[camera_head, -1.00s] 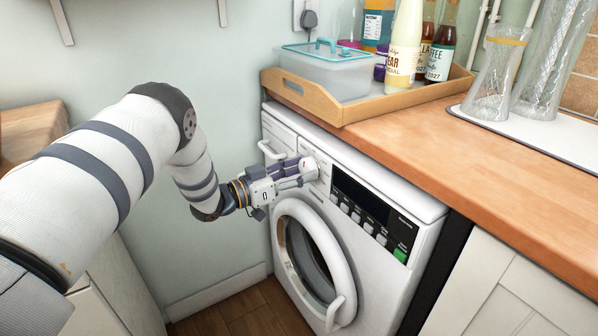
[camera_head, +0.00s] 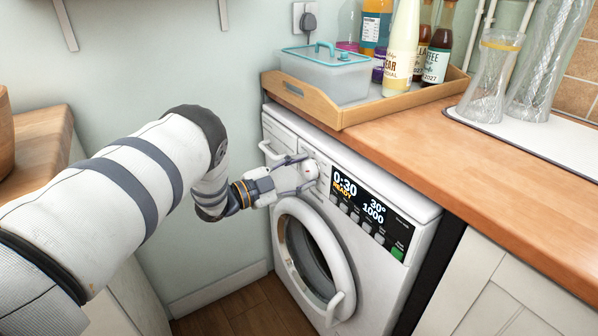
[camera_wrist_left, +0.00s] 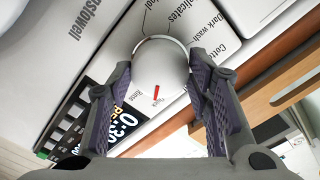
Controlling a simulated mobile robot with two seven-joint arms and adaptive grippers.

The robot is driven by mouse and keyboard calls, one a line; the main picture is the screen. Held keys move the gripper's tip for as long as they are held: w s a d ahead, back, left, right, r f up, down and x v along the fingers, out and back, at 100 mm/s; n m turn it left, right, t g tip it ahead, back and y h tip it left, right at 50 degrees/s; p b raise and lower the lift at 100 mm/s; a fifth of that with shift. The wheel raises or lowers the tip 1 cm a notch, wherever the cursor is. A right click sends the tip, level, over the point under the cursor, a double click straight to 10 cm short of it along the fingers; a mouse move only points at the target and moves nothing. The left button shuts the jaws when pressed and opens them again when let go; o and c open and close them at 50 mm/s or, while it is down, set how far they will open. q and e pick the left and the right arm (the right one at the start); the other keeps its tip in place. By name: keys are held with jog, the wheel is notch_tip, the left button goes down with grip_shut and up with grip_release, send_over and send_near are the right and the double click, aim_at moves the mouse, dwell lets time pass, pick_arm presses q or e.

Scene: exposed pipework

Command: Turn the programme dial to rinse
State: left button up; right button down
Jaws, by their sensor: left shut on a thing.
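The white washing machine (camera_head: 395,200) stands under the worktop. Its round white programme dial (camera_head: 312,170) is at the left of the control panel, beside the display (camera_head: 358,196), which reads 0:30, READY, 30° and 1000. My left gripper (camera_head: 306,173) is shut on the dial, one finger on each side. In the left wrist view the dial (camera_wrist_left: 160,72) sits between the grey finger pads, its red pointer mark towards a small label that seems to read Quick. Labels Cottons, Dark wash and Delicates show around it; others are too small to read surely. My right gripper is out of view.
The round door (camera_head: 312,255) is shut below the dial, and the drawer handle (camera_head: 270,152) is close to my left gripper. A wooden tray (camera_head: 350,115) with a tub and bottles stands on the worktop (camera_head: 470,155) above. Glass vases stand further right.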

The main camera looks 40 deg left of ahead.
pick_arm(q)
jog(key=shift+m+p, duration=0.3)
jog(key=shift+m, duration=1.8)
jog(key=o, duration=1.1)
jog(key=shift+o, duration=0.2)
jog(key=v, duration=1.2)
jog(key=shift+f, duration=0.1)
